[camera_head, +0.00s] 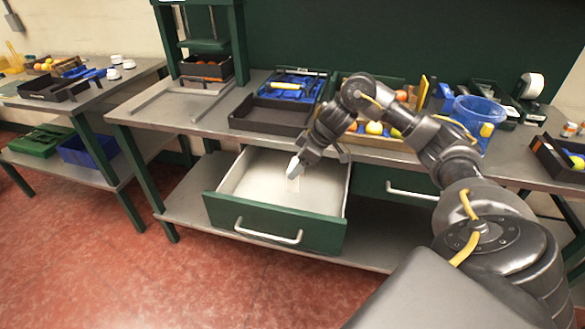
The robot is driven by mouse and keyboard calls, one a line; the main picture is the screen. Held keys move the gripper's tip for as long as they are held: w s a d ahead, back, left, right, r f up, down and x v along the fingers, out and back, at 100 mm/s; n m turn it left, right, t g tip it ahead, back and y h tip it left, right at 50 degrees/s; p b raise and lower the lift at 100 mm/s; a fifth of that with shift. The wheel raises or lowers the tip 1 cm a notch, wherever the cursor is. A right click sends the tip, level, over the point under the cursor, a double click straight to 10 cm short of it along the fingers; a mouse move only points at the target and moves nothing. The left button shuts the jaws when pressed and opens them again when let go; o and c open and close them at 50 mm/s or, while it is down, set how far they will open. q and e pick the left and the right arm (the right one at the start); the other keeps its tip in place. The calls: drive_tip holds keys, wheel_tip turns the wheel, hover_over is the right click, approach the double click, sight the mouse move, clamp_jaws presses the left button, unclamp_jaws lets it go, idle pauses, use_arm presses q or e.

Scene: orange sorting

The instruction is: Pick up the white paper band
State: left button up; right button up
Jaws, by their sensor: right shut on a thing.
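My right gripper (293,169) reaches down into an open drawer (264,221) of the workbench. It is shut on a small pale thing, the white paper band (294,184), which shows just below the fingertips. The band is very small here and stands out little from the drawer's light floor. I cannot tell whether it touches the floor. Nothing else shows in the drawer. My left gripper is not in view.
The bench top (190,108) carries a black tray (268,115), a blue bin (476,117) and several fruits behind my right arm. The drawer's green front with its white handle (268,235) stands out over the lower shelf. Red floor lies open at the front left.

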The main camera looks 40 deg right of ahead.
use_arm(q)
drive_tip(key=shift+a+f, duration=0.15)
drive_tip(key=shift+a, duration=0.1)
use_arm(e)
drive_tip(key=s+a+r, duration=0.2)
drive_tip(key=s+r, duration=0.1)
drive_tip(key=s, duration=0.4)
drive_tip(key=shift+s+a, duration=0.25)
drive_tip(key=shift+a, duration=0.05)
use_arm(q)
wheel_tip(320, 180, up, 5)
drive_tip(key=p, duration=0.5)
use_arm(e)
drive_tip(key=w+a+r, duration=0.2)
drive_tip(key=a+r, duration=0.2)
drive_tip(key=a, duration=0.2)
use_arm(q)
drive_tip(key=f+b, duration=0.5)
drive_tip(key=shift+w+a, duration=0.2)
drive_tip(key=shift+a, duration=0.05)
use_arm(e)
drive_tip(key=s+a+f+n, duration=0.1)
drive_tip(key=a+f+n, duration=0.1)
drive_tip(key=a, duration=1.2)
drive_tip(key=s+a+f+n+g+y, duration=0.1)
drive_tip(key=a+f, duration=0.3)
drive_tip(key=a, duration=1)
drive_tip(key=shift+s+a+f+n+g+y, duration=0.3)
drive_tip(key=shift+s+n, duration=0.2)
drive_tip(key=shift+s, duration=0.2)
